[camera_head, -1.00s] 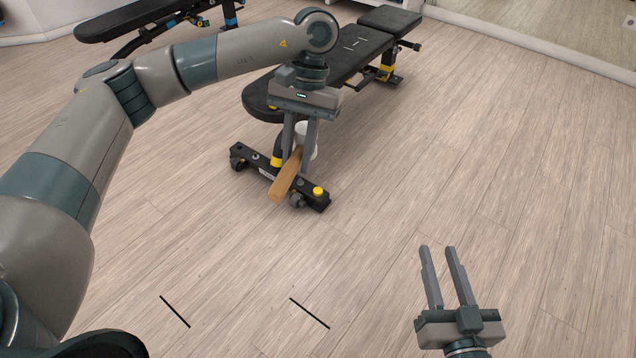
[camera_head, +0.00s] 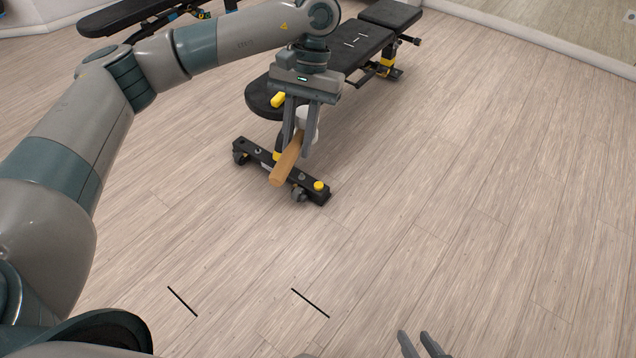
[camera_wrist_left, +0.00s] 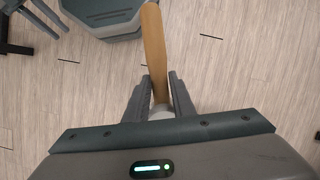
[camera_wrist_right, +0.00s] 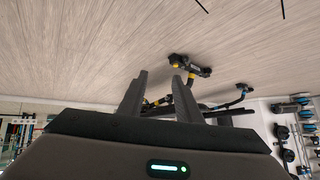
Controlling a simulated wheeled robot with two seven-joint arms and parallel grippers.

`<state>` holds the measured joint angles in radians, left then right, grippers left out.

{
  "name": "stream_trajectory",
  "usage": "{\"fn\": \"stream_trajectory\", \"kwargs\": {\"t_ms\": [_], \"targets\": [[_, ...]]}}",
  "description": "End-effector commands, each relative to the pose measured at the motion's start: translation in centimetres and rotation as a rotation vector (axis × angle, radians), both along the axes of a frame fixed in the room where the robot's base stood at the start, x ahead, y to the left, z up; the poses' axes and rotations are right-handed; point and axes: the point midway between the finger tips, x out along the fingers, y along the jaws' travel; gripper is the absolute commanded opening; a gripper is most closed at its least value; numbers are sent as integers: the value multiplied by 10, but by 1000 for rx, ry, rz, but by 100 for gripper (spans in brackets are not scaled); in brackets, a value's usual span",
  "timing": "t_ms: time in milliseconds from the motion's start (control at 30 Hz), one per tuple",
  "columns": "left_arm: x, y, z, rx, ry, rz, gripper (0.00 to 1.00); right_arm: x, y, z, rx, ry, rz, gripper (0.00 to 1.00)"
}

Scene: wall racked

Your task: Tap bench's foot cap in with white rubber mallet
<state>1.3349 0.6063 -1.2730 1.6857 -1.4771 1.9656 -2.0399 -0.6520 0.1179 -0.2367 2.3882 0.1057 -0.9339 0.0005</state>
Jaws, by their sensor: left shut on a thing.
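The white rubber mallet has a white head (camera_head: 307,122) and a wooden handle (camera_head: 286,162). My left gripper (camera_head: 296,152) is shut on it, with the handle slanting down toward the camera; the handle also shows in the left wrist view (camera_wrist_left: 154,50). The black bench (camera_head: 345,62) has a crossbar foot on the floor behind and below the mallet. A yellow foot cap (camera_head: 319,186) is at the foot's right end, to the right of the handle. The mallet appears above the foot, apart from the cap. My right gripper (camera_head: 415,334) is open and empty at the bottom edge.
A second black bench (camera_head: 135,14) stands at the upper left, partly behind my left arm. Black marks (camera_head: 310,303) lie on the wooden floor in front. The floor to the right is clear. Racks with weights (camera_wrist_right: 295,125) show in the right wrist view.

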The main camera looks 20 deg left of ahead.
Motion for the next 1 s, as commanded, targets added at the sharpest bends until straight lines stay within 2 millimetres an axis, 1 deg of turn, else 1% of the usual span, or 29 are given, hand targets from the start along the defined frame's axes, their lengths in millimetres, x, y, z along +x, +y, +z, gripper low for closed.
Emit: {"fn": "stream_trajectory", "kwargs": {"t_ms": [167, 267, 367, 567, 700, 833, 1000], "targets": [[-2, 0, 2, 1, 0, 1, 0, 2, -1, -4, -6, 7, -2, 31], [-6, 0, 2, 4, 1, 2, 0, 5, -2, -11, -15, 19, -7, 31], [-13, 1, 3, 7, 0, 2, 0, 8, -5, -24, -30, 36, -13, 31], [-34, 2, 3, 16, 0, 4, 0, 13, -14, -61, -70, 86, -27, 31], [-52, 3, 2, 20, -1, 5, 0, 11, -23, -92, -105, 125, -36, 31], [-72, 3, 2, 18, 0, 3, 0, 4, -33, -118, -134, 162, -41, 31], [-97, 2, 4, 15, 0, 2, 0, -11, -47, -146, -171, 208, -45, 31]]}}
